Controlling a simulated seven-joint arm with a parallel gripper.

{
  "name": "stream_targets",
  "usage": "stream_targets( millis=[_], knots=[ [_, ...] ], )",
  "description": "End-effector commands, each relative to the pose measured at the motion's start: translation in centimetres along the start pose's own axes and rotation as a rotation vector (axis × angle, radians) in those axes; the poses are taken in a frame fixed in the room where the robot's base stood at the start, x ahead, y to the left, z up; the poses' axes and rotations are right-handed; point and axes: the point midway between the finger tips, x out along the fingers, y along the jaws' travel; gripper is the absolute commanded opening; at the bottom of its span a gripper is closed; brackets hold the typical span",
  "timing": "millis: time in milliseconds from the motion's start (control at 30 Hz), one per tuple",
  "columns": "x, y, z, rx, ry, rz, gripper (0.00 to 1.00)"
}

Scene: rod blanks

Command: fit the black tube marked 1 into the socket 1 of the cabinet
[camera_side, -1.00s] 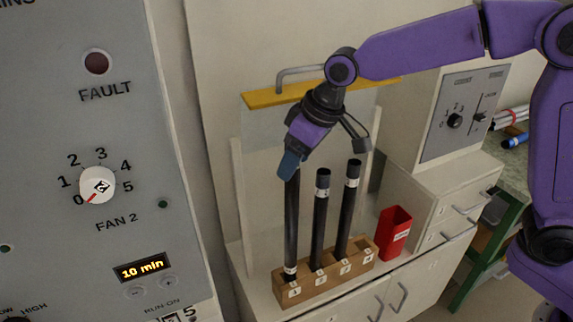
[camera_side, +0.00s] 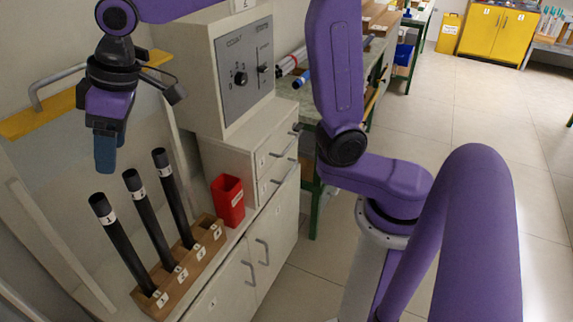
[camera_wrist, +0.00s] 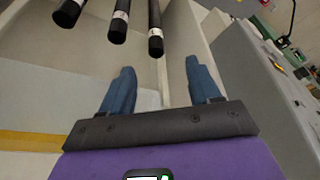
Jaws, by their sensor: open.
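The black tube marked 1 (camera_side: 123,246) stands in the left end of a wooden block (camera_side: 205,262), with a white label below its top. My gripper (camera_side: 105,170) points down just above the tube tops in the side view and touches none of them. In the wrist view my gripper (camera_wrist: 158,80) has its two blue fingers wide apart with nothing between them. Several black tube tops show beyond the fingers there, but I cannot read their numbers. I cannot make out socket 1 of the cabinet in either view.
Two more black tubes, a middle one (camera_side: 150,222) and a right one (camera_side: 175,205), stand in the block. A red bin (camera_side: 228,200) is right of it on the white cabinet (camera_side: 232,285). A yellow bar with a grey handle (camera_side: 60,85) is behind my gripper. A grey control panel (camera_side: 245,72) stands behind.

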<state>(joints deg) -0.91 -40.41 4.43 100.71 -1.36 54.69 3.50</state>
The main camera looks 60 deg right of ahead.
Motion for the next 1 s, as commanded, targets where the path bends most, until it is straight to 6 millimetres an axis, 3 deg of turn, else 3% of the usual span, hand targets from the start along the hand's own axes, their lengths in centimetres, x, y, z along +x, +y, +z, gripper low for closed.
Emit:
stream_targets(
  millis=[700, 833, 1000],
  knots=[
    [-1.0, -0.9, 27.4, -0.334, -0.257, -0.076, 0.62],
    [-1.2, -0.8, 31.3, -0.381, -0.290, -0.081, 0.62],
    [-1.4, -0.6, 34.1, -0.415, -0.313, -0.084, 0.62]
  ],
)
